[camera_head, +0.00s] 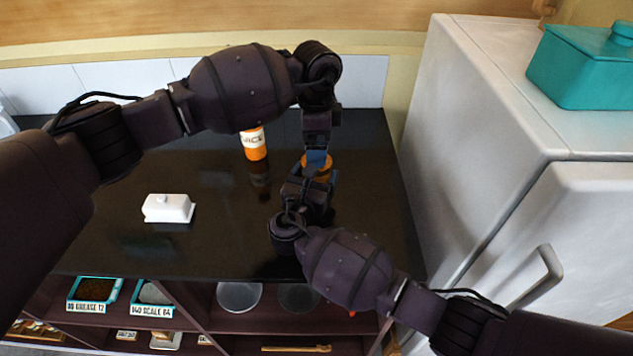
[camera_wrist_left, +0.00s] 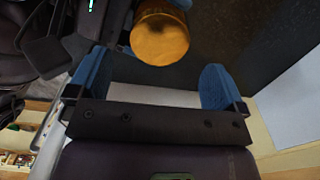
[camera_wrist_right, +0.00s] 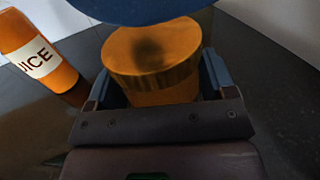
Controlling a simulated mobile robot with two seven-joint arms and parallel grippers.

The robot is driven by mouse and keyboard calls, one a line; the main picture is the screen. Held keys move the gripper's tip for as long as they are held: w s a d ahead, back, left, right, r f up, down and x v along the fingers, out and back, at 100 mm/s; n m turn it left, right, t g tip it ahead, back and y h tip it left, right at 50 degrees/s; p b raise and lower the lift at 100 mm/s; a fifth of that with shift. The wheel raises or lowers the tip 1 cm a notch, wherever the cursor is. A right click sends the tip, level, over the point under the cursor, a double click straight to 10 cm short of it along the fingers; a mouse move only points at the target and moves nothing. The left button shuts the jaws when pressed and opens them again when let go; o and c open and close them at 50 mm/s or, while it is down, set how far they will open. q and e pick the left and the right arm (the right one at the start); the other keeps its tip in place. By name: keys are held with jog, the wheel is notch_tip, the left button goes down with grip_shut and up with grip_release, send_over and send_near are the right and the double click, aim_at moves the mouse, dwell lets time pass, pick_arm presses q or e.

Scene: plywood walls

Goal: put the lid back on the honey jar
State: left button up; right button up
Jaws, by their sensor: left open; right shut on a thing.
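The honey jar (camera_wrist_right: 165,97) is amber and stands between the fingers of my right gripper (camera_head: 316,178), which is shut on it. A wider golden lid with a ribbed edge (camera_wrist_right: 150,50) is on top of the jar, roughly level, with no gap that I can see. A dark patch shows on its top. My left gripper (camera_head: 317,157) is open just above the lid. In the left wrist view the lid (camera_wrist_left: 160,40) shows beyond the spread blue fingers, not between them. In the head view my arms hide most of the jar.
An orange juice bottle (camera_head: 254,146) stands behind and left of the grippers. A white butter dish (camera_head: 168,208) is on the left of the dark counter (camera_head: 225,235). A white fridge (camera_head: 500,120) rises on the right. Shelves with labelled trays (camera_head: 95,290) lie below the counter.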

pick_arm(q)
jog(key=shift+c, duration=0.4)
jog(key=shift+r, duration=1.75)
jog(key=shift+f, duration=0.1)
jog(key=shift+f, duration=3.95)
jog(key=c, duration=0.9)
jog(key=o, duration=1)
jog(key=shift+r, duration=0.15)
